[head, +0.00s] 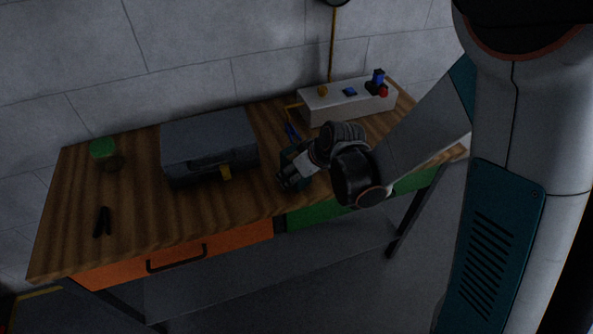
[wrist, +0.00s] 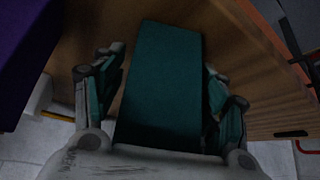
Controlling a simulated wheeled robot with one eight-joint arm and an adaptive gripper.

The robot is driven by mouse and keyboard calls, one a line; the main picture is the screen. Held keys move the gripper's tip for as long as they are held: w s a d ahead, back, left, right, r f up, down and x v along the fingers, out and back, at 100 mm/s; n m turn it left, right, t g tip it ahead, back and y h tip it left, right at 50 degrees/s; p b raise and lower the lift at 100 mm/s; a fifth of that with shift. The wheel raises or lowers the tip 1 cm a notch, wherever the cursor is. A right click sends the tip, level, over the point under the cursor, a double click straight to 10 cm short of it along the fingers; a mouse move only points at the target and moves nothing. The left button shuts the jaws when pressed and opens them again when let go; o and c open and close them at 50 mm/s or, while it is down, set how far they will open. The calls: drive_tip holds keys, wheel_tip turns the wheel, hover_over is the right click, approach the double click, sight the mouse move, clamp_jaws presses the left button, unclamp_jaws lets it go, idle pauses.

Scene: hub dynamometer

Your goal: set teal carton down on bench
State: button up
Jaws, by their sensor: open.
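The teal carton (wrist: 165,85) fills the middle of the wrist view, lying lengthwise between the fingers of my gripper (wrist: 163,68). The fingers stand apart on both sides of it, with a visible gap at least toward their tips. The wood-topped bench (head: 130,210) shows behind the carton in the wrist view. In the head view my gripper (head: 287,178) is low over the bench, right of the grey case. There the carton is mostly hidden by the gripper and too dark to make out clearly. I cannot tell whether its underside touches the wood.
A grey case (head: 208,140) stands left of my gripper. A pale box (head: 325,106) with small coloured parts stands at the back right. A green block (head: 102,148) and a black tool (head: 102,222) lie on the left. An orange drawer (head: 225,238) is below.

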drive_tip(key=shift+s+d+r+p, duration=0.15)
drive_tip(key=shift+r+p, duration=0.15)
drive_tip(key=shift+r, duration=0.2)
drive_tip(key=s+d+r+m+t+h+p, duration=0.1)
drive_tip(key=s+d+r+m+h+p, duration=0.1)
drive_tip(key=s+d+r+m, duration=0.2)
drive_tip(key=s+d+r+m+t+h+p, duration=0.1)
drive_tip(key=s+d+r+m+h, duration=0.1)
drive_tip(key=s+d+r, duration=0.9)
drive_tip(key=s+r+m, duration=0.1)
drive_tip(key=s+r, duration=0.4)
drive_tip(key=r, duration=0.2)
drive_tip(key=shift+d+m+p, duration=0.3)
drive_tip(key=shift+m+p, duration=0.1)
